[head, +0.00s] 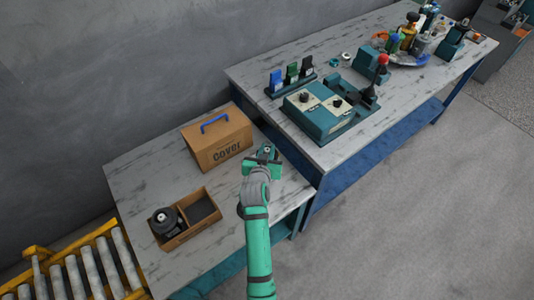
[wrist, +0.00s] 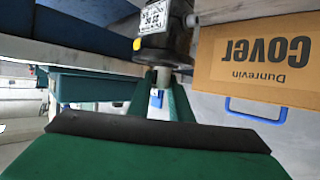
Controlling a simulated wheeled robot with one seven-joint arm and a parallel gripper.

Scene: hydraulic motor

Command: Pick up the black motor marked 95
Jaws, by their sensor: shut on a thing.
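My gripper (head: 262,160) is above the near table, right of the cover box. In the wrist view my gripper (wrist: 163,95) has its green fingers shut on the pale shaft end of a black motor (wrist: 160,28). In the head view the held motor is mostly hidden by my gripper. Another black motor (head: 167,220) sits in the left compartment of an open cardboard box (head: 186,239); its marking is not readable. The right compartment looks empty.
A cardboard box marked Cover (head: 216,142), with a blue handle, stands behind the open box. A teal control unit (head: 325,112) with a red-knobbed lever is on the farther table. A roller conveyor (head: 75,270) is at lower left. The near table's front right is clear.

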